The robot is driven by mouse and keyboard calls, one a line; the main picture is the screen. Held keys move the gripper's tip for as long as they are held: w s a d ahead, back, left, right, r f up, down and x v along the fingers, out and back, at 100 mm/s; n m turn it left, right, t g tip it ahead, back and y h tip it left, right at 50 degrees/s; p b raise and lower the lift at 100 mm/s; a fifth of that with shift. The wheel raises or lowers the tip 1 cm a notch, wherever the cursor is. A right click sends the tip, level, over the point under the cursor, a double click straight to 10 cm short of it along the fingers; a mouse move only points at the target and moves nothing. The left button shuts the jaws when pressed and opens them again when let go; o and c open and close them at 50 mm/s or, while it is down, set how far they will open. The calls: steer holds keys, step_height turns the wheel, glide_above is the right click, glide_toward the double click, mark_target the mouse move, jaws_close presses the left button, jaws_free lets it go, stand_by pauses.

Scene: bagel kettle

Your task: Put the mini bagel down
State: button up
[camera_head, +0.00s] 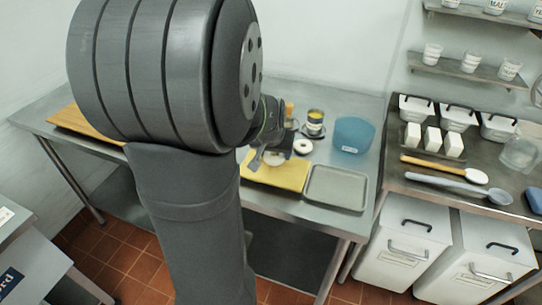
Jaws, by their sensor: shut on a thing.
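My gripper (268,157) is over the back part of a yellow mat (288,178) on the steel table. It is shut on a pale round piece, the mini bagel (274,158), which shows low between the fingers. The fingers hide part of it, and I cannot tell whether it touches the mat. Another pale ring-shaped bagel (303,146) lies just right of the gripper, behind the mat. An empty grey tray (336,188) lies to the right of the mat.
A blue tub (354,135) and a small cup on a saucer (314,126) stand behind the tray. A wooden board (82,126) lies at the table's left end. My large arm links hide much of the table. A side counter (425,182) holds utensils and bins.

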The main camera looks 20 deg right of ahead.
mark_target(274, 168)
steer(key=shift+f, duration=1.45)
steer(key=shift+f, duration=0.15)
steer(key=o, duration=1)
steer(key=shift+o, duration=0.2)
steer(key=shift+s+r, duration=0.1)
steer(key=shift+r, duration=0.35)
steer(key=v, duration=1.1)
steer(key=shift+r, duration=0.2)
steer(key=shift+s+a+f, duration=0.1)
